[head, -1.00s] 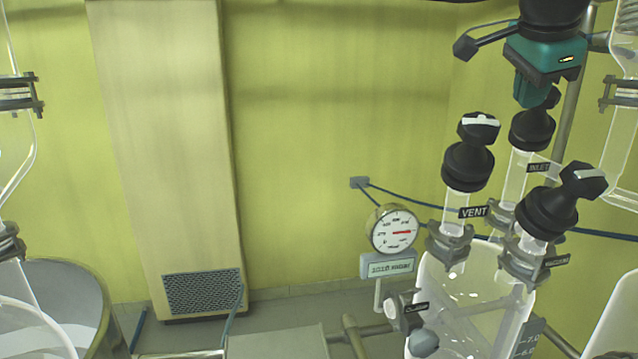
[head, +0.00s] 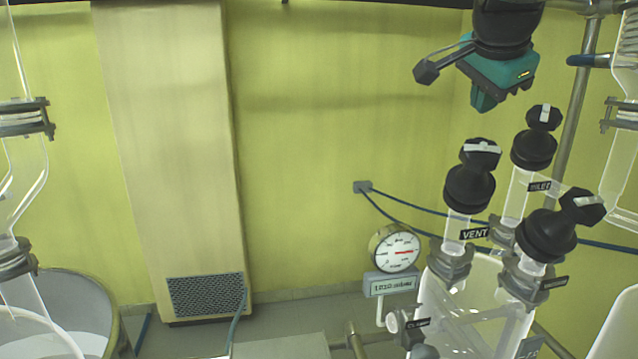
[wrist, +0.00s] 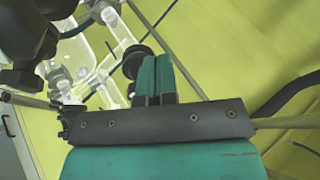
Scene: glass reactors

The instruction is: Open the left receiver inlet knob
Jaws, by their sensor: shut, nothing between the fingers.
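The black inlet knob (head: 543,118) tops a glass neck labelled INLET (head: 540,186) at the right of the head view, behind the vent knob. My gripper (head: 482,102) is teal, hangs above and to the left of the inlet knob, and is clear of it. Its fingers are together and empty; they also show in the wrist view (wrist: 155,78). In the wrist view a dark round knob lies partly behind the fingers; I cannot tell which knob it is. The receiver vessel (head: 470,310) below is clear glass.
The vent knob (head: 480,154) and a third black knob (head: 581,207) stand close to the inlet neck. A round gauge (head: 396,249) is to their left. A metal pole (head: 580,110) and glassware stand at the right. The space left of my gripper is free.

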